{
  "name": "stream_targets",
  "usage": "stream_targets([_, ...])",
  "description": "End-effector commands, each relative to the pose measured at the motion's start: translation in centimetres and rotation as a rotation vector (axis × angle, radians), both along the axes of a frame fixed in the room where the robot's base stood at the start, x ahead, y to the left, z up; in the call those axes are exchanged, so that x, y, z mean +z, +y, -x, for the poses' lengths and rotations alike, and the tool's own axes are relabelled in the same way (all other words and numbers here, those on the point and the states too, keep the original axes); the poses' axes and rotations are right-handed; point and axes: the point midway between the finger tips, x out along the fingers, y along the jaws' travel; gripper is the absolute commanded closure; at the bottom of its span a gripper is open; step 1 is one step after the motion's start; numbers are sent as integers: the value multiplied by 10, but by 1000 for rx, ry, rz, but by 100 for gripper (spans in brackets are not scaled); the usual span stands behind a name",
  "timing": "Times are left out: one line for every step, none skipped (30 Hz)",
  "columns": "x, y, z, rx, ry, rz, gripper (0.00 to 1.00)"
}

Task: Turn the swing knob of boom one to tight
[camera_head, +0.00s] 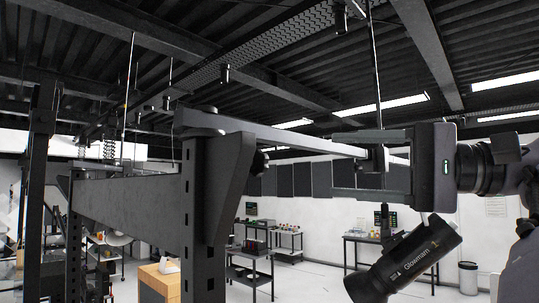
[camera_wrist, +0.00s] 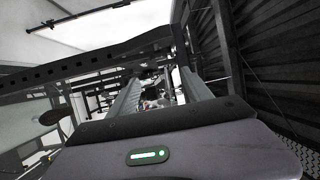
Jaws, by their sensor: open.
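A pale boom arm (camera_head: 290,139) runs right from the top of a dark upright bracket (camera_head: 232,165). A small dark round knob (camera_head: 262,160) sits beside the bracket, under the boom; I cannot tell if it is the swing knob or which way it is set. My gripper (camera_head: 335,165) is open at the right, its fingers pointing left, one above and one below the boom's far end. A dark block (camera_head: 377,158) at that end shows between the fingers; contact cannot be told. In the wrist view my gripper (camera_wrist: 160,85) has parted fingers with small blurred shapes between them.
A dark perforated post and beam (camera_head: 130,197) fill the left. A black lamp marked Glowmann (camera_head: 405,262) hangs tilted below my gripper. A thin rod (camera_head: 375,70) rises above the boom's end. Carts and tables (camera_head: 250,268) stand farther back on open floor.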

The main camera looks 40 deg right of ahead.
Motion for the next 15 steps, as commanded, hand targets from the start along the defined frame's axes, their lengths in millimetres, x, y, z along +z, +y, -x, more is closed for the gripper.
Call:
stream_targets([10, 10, -13, 7, 1, 2, 42])
stream_targets([10, 14, -22, 7, 1, 2, 42])
stream_targets([10, 20, -32, 7, 1, 2, 42])
stream_targets([10, 24, -41, 7, 1, 2, 42])
stream_targets([11, 28, -48, 7, 2, 3, 42])
stream_targets([11, 33, -58, 6, 1, 1, 42])
stream_targets([11, 36, -65, 7, 2, 1, 42])
stream_targets([11, 39, -71, 7, 2, 1, 42])
stream_targets([11, 43, -79, 5, 2, 0, 42])
stream_targets([11, 45, -84, 4, 2, 0, 42])
stream_targets([11, 47, -89, 4, 3, 2, 42])
stream_targets([10, 50, -94, 4, 2, 0, 42])
stream_targets([10, 51, -97, 4, 2, 0, 42])
stream_targets([10, 52, -100, 3, 3, 1, 42])
stream_targets([10, 54, -103, 2, 3, 1, 42])
